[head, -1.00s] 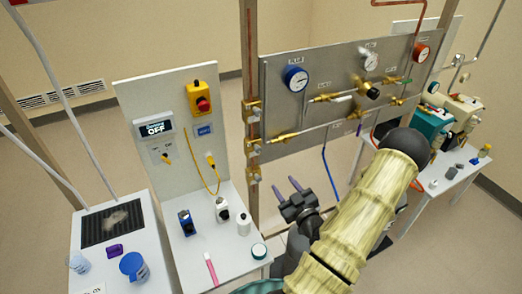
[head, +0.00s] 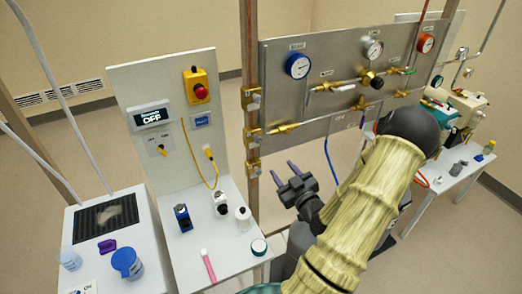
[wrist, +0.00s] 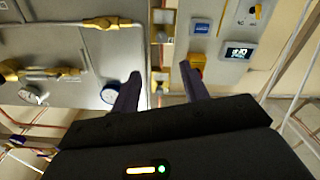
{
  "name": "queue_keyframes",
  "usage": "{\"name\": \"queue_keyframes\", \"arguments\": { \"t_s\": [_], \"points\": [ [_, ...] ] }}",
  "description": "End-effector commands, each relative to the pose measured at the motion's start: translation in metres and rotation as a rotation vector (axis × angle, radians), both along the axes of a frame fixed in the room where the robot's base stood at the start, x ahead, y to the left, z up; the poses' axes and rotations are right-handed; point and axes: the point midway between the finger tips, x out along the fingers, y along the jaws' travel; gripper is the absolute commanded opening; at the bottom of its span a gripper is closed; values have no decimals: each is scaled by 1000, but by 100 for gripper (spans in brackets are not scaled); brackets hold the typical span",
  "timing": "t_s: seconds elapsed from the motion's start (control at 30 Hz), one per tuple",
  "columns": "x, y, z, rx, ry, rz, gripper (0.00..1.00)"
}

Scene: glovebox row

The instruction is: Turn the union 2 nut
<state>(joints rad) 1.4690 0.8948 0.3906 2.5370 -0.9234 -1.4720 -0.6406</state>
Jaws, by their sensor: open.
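Several brass fittings are stacked on a copper pipe along the panel's left edge: an upper one (head: 251,99), a middle one (head: 252,138) and a lower one (head: 254,169). I cannot read which is union 2. In the wrist view, where the scene appears upside down, brass fittings (wrist: 162,16) show beyond and between the fingers. My gripper (head: 285,173) is open and empty, its two purple fingers apart. In the head view it appears just right of the lower fitting. In the wrist view my gripper (wrist: 160,80) touches nothing that I can make out.
The grey panel (head: 340,75) carries a blue gauge (head: 298,65), brass valves and more gauges. To the left, a white board holds a yellow box with a red button (head: 200,92). A white bench (head: 205,250) with small items stands below it.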

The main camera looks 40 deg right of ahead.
Motion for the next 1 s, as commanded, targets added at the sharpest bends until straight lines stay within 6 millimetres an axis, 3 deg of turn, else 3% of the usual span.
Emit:
{"name": "queue_keyframes", "arguments": {
  "t_s": [0.37,0.67,1.0],
  "points": [
    [10,2,-5,-2,0,0,45],
    [38,-4,-5,-3,0,2,45],
    [96,-18,1,3,-1,2,45]
  ]
}}
